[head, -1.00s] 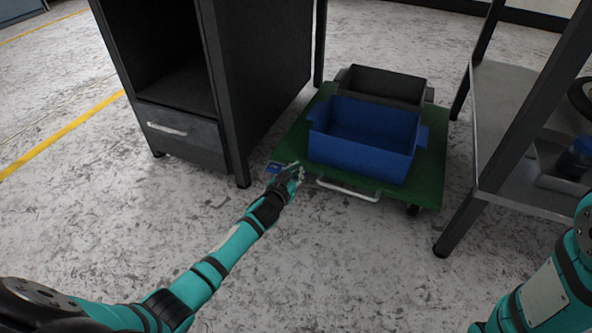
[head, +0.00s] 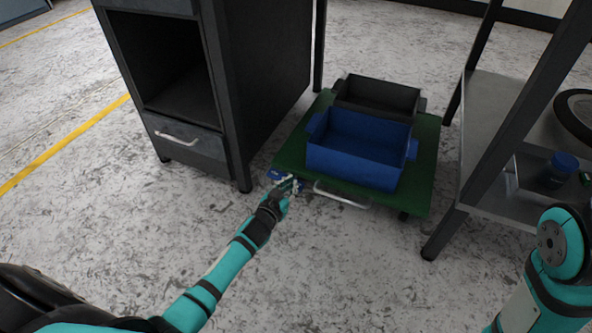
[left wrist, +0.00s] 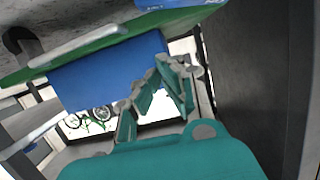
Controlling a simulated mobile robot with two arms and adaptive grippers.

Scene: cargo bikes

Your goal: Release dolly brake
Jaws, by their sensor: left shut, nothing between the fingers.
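A green dolly (head: 425,165) stands on the floor with a white metal handle (head: 342,196) on its near edge. A small blue brake pedal (head: 276,174) sticks out at its near left corner. My left gripper (head: 291,184) is shut and empty, right beside the pedal and partly in front of it; I cannot tell whether they touch. The left wrist view appears upside down: my gripper's fingers (left wrist: 165,72) show before the blue crate, and part of the blue pedal (left wrist: 160,4) shows at the top edge. My right gripper is out of view.
A blue crate (head: 355,165) and a dark grey crate (head: 378,92) stand on the dolly. A dark cabinet (head: 230,90) stands close on the left, a metal shelf (head: 480,130) on the right. The floor in front is clear.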

